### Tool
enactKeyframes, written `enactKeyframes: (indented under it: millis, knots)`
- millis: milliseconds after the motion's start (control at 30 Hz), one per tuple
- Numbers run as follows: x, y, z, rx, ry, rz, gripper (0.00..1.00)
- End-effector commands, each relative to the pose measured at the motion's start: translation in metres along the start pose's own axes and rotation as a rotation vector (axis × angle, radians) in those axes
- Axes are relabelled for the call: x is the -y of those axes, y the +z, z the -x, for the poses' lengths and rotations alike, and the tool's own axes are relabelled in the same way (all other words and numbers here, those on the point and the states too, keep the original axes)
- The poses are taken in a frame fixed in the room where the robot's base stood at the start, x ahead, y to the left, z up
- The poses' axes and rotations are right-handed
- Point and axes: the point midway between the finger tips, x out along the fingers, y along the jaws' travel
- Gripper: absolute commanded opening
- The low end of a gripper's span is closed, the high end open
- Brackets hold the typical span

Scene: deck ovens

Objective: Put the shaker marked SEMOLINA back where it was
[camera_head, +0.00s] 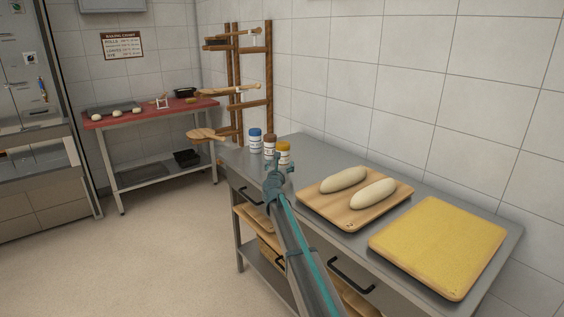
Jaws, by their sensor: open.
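Three small white shakers stand upright in a row at the far left end of the steel worktable: a blue-topped shaker (255,142), a brown-topped shaker (270,144) and a yellow-topped shaker (285,149). Their labels are too small to read, so I cannot tell which is marked SEMOLINA. My gripper (279,164) is open, just in front of the brown-topped and yellow-topped shakers, and hides their lower parts. I cannot tell whether it touches either.
A wooden board (322,208) with two pale loaves lies right of my gripper. A board with a yellow covering (440,245) lies further right. A wooden rack (268,75) with peels stands behind the shakers. A red-topped table (150,113) stands at the back left.

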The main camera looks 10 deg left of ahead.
Motion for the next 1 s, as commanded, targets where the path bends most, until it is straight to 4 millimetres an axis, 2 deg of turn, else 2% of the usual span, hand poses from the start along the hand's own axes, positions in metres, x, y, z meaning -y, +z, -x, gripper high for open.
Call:
enactKeyframes:
  millis: [33, 200, 700, 867, 1000]
  knots:
    - [0.001, 0.0, 0.014, 0.0, 0.0, 0.0, 0.87]
    - [0.001, 0.0, 0.035, 0.0, -0.001, -0.001, 0.87]
    - [-0.001, 0.001, 0.04, 0.001, 0.012, -0.007, 0.87]
    - [-0.012, 0.009, 0.051, 0.01, 0.111, -0.058, 0.87]
    - [-0.032, 0.023, 0.072, 0.023, 0.283, -0.144, 0.87]
